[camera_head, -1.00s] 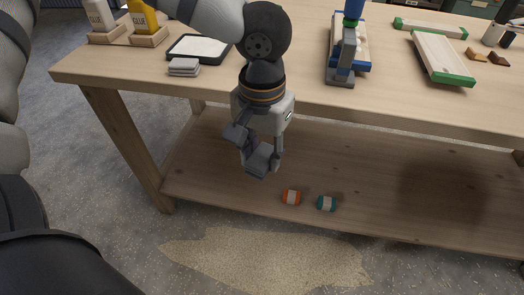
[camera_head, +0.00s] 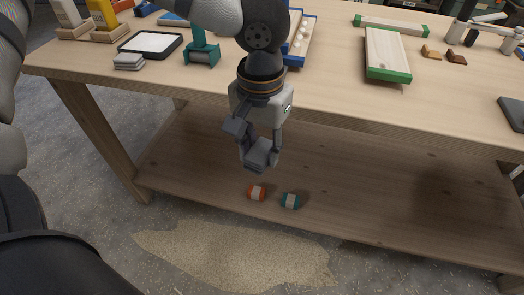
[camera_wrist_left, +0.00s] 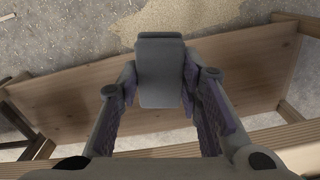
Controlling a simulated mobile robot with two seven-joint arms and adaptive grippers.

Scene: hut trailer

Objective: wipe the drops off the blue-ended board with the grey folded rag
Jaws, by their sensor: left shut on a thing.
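My left gripper (camera_head: 258,160) hangs in front of the workbench, below its top. It is shut on the grey folded rag (camera_wrist_left: 160,72), which sits between the fingers in the left wrist view; the rag also shows at the fingertips in the head view (camera_head: 261,153). The blue-ended board (camera_head: 297,58) lies on the bench top behind my left arm. The arm hides part of it. Small pale spots show on its right part. My right gripper is not in view.
The bench top (camera_head: 340,100) carries a green-ended board (camera_head: 388,50), a teal clamp (camera_head: 201,48), a black-framed white tray (camera_head: 152,43), a grey folded stack (camera_head: 129,61) and glue bottles (camera_head: 101,13).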

